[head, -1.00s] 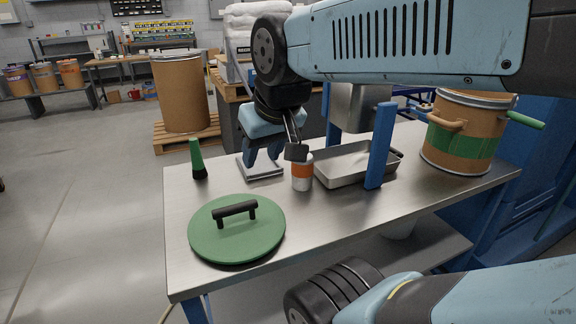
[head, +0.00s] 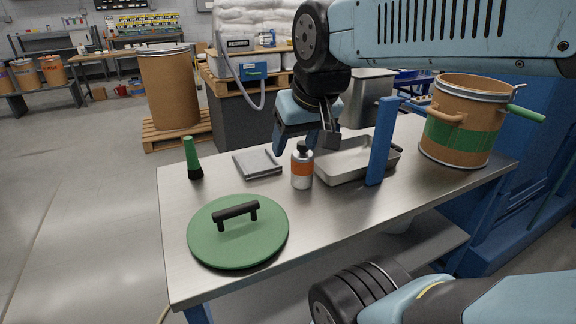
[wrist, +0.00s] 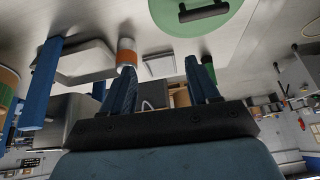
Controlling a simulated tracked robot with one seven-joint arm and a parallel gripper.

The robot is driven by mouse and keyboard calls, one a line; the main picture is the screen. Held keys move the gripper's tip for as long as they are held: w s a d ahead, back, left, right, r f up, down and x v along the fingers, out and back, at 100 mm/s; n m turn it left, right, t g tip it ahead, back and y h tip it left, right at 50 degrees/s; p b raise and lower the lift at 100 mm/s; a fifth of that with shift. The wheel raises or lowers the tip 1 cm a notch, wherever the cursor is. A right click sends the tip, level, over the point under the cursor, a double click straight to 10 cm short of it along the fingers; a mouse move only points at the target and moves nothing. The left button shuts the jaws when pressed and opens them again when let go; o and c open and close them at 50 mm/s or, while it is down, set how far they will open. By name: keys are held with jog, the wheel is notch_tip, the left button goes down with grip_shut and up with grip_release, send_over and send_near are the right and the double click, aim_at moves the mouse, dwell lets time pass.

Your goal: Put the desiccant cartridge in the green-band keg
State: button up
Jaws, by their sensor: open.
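The green-band keg (head: 457,140) stands at the right end of the steel table, its top open. Its green lid (head: 237,236) with a black handle lies flat at the front left. A white bottle-like cylinder (head: 302,171) with an orange band and black top stands upright mid-table; it also shows in the wrist view (wrist: 127,54). I cannot tell whether it is the desiccant cartridge; I see no clearer one. My gripper (head: 296,140) is open and empty, above and behind the cylinder. In the wrist view, the cylinder is near the left finger of my gripper (wrist: 160,75).
A shallow metal tray (head: 343,176) lies right of the cylinder, behind a blue post (head: 382,142). A flat grey square piece (head: 257,163) lies left of it. A green-handled brush (head: 193,158) stands at the left. The table front centre is clear.

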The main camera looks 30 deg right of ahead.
jog(key=o, duration=0.7)
jog(key=w+d+m+g, duration=0.2)
jog(key=w+d+m, duration=0.4)
jog(key=w, duration=0.4)
jog(key=shift+w+r+m+g, duration=0.3)
jog(key=shift+w+r+m, duration=0.15)
jog(key=shift+m, duration=0.25)
jog(key=m+g, duration=0.3)
jog(key=m, duration=0.5)
send_over(302, 153)
jog(key=w, duration=0.2)
notch_tip(302, 153, down, 4)
jog(key=f, duration=0.5)
jog(key=d+f, duration=0.1)
jog(key=f, duration=0.2)
jog(key=shift+f, duration=0.25)
jog(key=shift+s+f, duration=0.15)
jog(key=shift+f, duration=1.2)
jog(key=shift+s+f, duration=0.1)
jog(key=shift+f, duration=1.2)
